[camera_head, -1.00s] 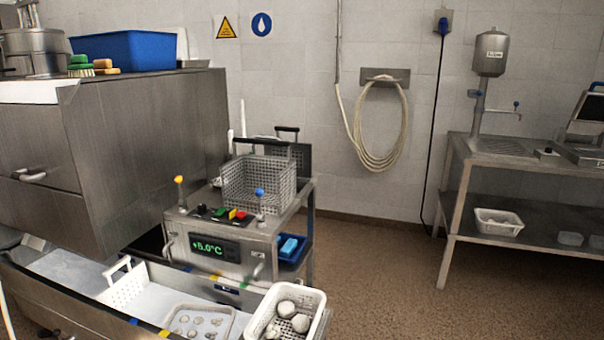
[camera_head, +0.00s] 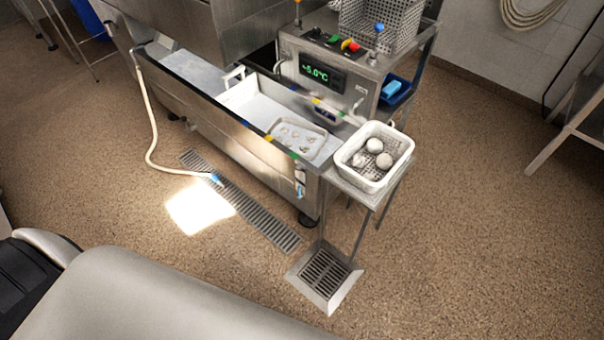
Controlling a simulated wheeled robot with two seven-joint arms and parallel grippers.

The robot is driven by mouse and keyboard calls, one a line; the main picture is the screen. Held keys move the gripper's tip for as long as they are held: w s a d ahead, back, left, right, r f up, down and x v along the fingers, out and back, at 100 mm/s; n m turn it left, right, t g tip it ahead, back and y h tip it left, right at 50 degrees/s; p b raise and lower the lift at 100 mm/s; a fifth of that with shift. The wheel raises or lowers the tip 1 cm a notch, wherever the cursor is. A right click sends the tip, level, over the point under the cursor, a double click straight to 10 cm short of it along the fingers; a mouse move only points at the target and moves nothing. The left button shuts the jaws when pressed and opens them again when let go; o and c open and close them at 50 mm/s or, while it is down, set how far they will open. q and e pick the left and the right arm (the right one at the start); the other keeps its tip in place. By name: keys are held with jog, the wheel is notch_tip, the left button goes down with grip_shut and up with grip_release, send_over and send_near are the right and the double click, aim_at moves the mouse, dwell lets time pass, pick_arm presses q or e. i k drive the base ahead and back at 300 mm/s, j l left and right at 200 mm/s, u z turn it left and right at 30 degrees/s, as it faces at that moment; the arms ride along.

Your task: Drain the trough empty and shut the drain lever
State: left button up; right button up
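The long steel trough (camera_head: 236,137) runs across the middle of the head view, with pale contents that could be water; I cannot tell the level. A perforated white divider (camera_head: 238,92) with a handle stands inside it. A shallow tray with several small pieces (camera_head: 297,141) lies in its right end. A small fitting with blue and white parts (camera_head: 300,183) is on the outer wall near the right end; I cannot tell whether it is the drain lever. Neither gripper is in view.
A cream hose (camera_head: 151,125) reaches a floor grate (camera_head: 262,220), its blue end (camera_head: 215,179) on the grate. A white basket of round pieces (camera_head: 385,181) sits on a small stand, above a square floor drain (camera_head: 325,272).

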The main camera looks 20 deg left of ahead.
aim_at(184, 118)
jog(key=j+u, duration=0.15)
jog(key=u, duration=0.3)
jog(key=i+j+u, duration=0.1)
jog(key=u, duration=0.4)
jog(key=i+j+u, duration=0.1)
jog(key=u, duration=0.35)
jog(key=i+j, duration=0.35)
jog(key=i, duration=0.25)
jog(key=i+j+z, duration=0.1)
jog(key=i+j, duration=0.3)
jog(key=i, duration=0.15)
jog(key=i+j, duration=0.4)
jog(key=i, duration=0.15)
